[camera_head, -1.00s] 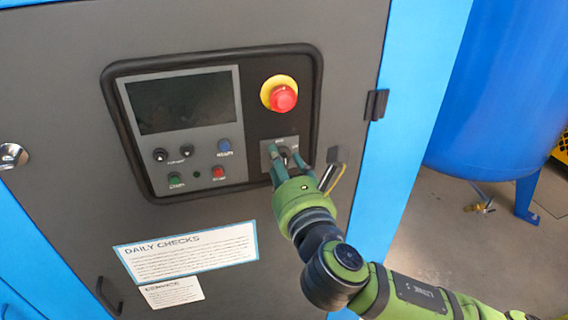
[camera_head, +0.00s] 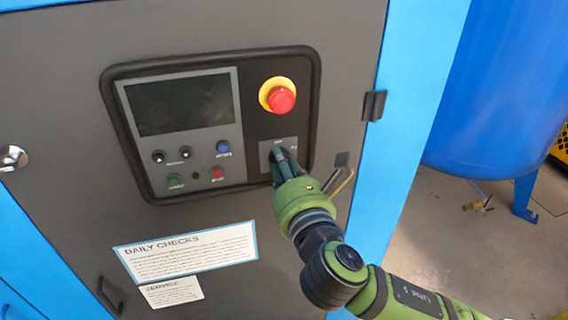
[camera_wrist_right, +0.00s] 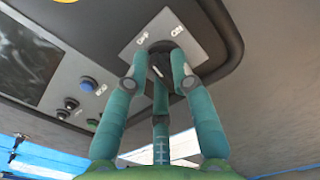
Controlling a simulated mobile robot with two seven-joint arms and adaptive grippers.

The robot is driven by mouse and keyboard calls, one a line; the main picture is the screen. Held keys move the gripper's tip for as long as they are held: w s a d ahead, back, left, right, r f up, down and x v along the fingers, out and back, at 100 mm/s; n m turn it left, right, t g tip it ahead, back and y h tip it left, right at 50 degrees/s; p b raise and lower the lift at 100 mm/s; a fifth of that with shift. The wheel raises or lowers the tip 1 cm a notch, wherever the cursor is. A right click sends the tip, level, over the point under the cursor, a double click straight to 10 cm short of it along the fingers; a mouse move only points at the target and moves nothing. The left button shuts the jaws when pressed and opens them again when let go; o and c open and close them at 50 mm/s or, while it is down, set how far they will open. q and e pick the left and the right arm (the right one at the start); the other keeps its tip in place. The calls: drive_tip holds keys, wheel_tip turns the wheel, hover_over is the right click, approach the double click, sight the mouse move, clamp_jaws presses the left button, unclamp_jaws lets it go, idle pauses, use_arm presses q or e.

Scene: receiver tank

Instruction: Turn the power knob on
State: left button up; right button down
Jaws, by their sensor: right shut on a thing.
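The power knob (camera_wrist_right: 161,46) is dark and sits on a grey plate (camera_wrist_right: 195,42) marked OFF and ON in the right wrist view. My right gripper (camera_head: 282,156) comes at it from below right in the head view, at the lower right of the control panel. Its green fingers (camera_wrist_right: 158,62) are closed around the knob and hide most of it. I cannot tell clearly which mark the knob points to. My left gripper is not in view.
A red emergency stop button (camera_head: 282,99) on a yellow ring sits just above the knob plate. A dark screen (camera_head: 183,103) and several small buttons lie to the left. A blue tank (camera_head: 500,90) stands at the right.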

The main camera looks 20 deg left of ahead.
drive_tip(key=shift+w+d+r+m+p, duration=0.15)
drive_tip(key=shift+m+p, duration=1)
drive_tip(key=shift+m, duration=2.75)
drive_tip(key=shift+d+m+p, duration=0.1)
drive_tip(key=shift+m+p, duration=1)
drive_tip(key=shift+m, duration=2.8)
drive_tip(key=shift+r, duration=0.1)
drive_tip(key=c, duration=1.2)
unclamp_jaws()
drive_tip(key=shift+f, duration=0.25)
